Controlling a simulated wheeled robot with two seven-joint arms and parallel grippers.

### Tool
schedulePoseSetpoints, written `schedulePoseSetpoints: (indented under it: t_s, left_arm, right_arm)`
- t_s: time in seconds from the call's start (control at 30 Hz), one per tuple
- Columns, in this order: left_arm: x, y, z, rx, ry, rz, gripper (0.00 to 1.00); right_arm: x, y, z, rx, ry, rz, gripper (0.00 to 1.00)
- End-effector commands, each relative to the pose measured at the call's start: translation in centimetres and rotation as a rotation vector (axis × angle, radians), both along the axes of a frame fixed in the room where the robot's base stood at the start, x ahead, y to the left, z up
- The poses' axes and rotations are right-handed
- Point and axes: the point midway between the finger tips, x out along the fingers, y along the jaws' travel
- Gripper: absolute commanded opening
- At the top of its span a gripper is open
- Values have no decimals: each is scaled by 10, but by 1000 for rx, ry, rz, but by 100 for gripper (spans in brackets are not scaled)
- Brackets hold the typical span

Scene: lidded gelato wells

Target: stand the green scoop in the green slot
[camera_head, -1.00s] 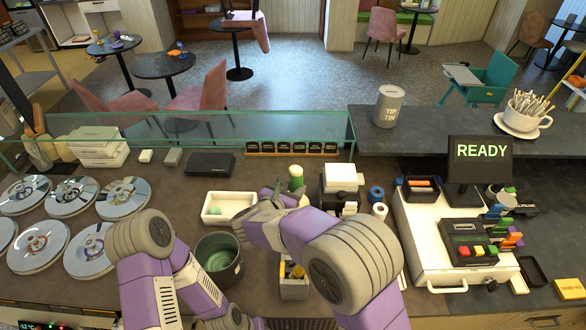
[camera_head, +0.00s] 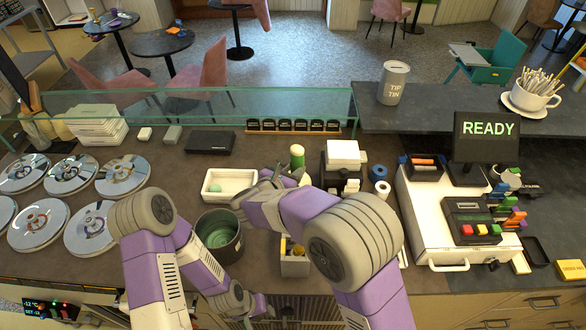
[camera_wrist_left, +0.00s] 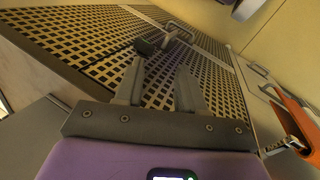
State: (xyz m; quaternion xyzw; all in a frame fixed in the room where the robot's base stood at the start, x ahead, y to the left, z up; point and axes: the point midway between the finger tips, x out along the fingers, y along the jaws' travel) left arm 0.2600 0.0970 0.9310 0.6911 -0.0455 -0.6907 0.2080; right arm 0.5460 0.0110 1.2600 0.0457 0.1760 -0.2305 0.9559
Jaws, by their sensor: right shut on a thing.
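The green scoop (camera_head: 297,157) shows in the head view as an upright green handle with a pale band, just behind my right gripper (camera_head: 292,178). My right gripper is shut on it. The scoop's lower end is hidden by the gripper and arm. My left gripper (camera_head: 262,307) is low in front of the counter, away from the scoop. In the left wrist view my left gripper (camera_wrist_left: 160,75) has its two fingers apart with nothing between them. I cannot make out a green slot in either view.
A pot (camera_head: 218,240) with greenish contents and a white tray (camera_head: 232,174) stand left of my right gripper. A grey bin (camera_head: 295,268) with yellow things is in front. Round lids (camera_head: 42,224) lie at the left. A grille (camera_wrist_left: 95,50) fills the left wrist view.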

Motion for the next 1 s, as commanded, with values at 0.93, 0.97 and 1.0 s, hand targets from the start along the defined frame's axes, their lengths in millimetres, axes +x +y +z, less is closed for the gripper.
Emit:
schedulePoseSetpoints:
  t_s: [0.93, 0.97, 1.0]
  left_arm:
    - [0, 0, -100, 0, 0, 0, 39]
    - [0, 0, -103, 0, 0, 0, 39]
    - [0, 0, -107, 0, 0, 0, 39]
  right_arm:
    - [0, 0, -119, -2, 0, 2, 0]
    - [0, 0, -123, -2, 0, 2, 0]
    - [0, 0, -127, -1, -1, 1, 0]
